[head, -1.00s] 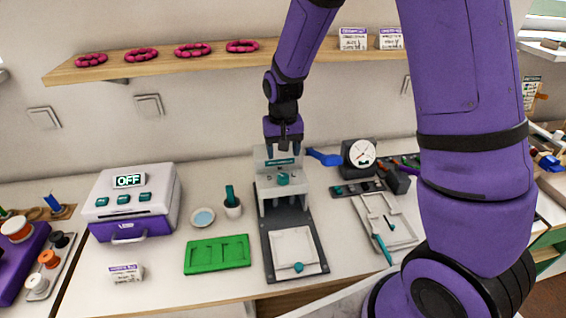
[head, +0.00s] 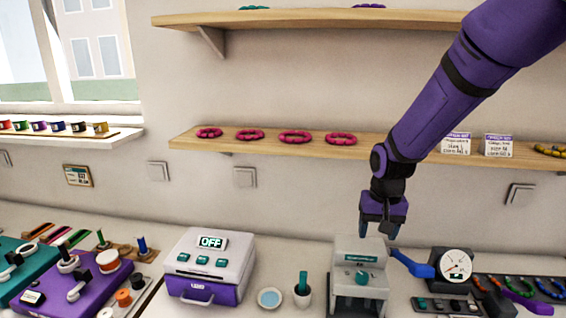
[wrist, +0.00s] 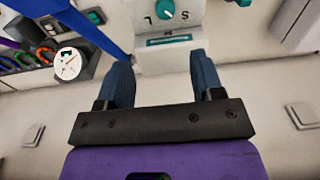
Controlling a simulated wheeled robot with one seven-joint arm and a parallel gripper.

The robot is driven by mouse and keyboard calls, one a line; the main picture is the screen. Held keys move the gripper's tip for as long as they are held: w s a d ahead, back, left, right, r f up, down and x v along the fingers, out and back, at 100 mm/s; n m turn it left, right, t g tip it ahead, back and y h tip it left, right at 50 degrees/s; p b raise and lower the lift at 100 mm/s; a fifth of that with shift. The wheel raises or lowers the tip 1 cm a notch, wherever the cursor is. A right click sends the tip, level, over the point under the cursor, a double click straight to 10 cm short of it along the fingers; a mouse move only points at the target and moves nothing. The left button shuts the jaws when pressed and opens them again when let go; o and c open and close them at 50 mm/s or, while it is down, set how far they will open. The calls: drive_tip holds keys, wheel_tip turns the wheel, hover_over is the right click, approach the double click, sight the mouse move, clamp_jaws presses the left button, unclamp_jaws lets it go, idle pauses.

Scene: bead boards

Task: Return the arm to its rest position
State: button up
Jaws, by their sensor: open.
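My purple arm reaches in from the upper right of the head view. My gripper (head: 382,228) points down just above and behind the top of the grey press-like machine (head: 358,268), which has a teal knob. In the wrist view my gripper (wrist: 160,75) shows two dark blue fingers spread apart with nothing between them. The machine (wrist: 170,55) with its knob lies beyond the fingertips. I cannot tell from these views whether the fingers touch it.
A blue-handled tool (head: 412,264) and a dial gauge (head: 453,265) stand right of the machine. A white and purple box reading OFF (head: 208,265) stands left. A wooden shelf (head: 370,148) with pink bead rings runs behind my arm. Open wall lies between shelf and counter.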

drive_tip(key=s+d+r+t, duration=0.2)
drive_tip(key=s+d+r, duration=0.2)
drive_tip(key=s+r, duration=0.85)
drive_tip(key=s+d+r+n+t, duration=0.1)
drive_tip(key=s+d+r+t, duration=0.1)
drive_tip(key=s+r, duration=0.5)
drive_tip(key=s, duration=0.5)
drive_tip(key=shift+r+n+t, duration=0.2)
drive_tip(key=shift+n+t, duration=0.1)
drive_tip(key=shift+n, duration=0.1)
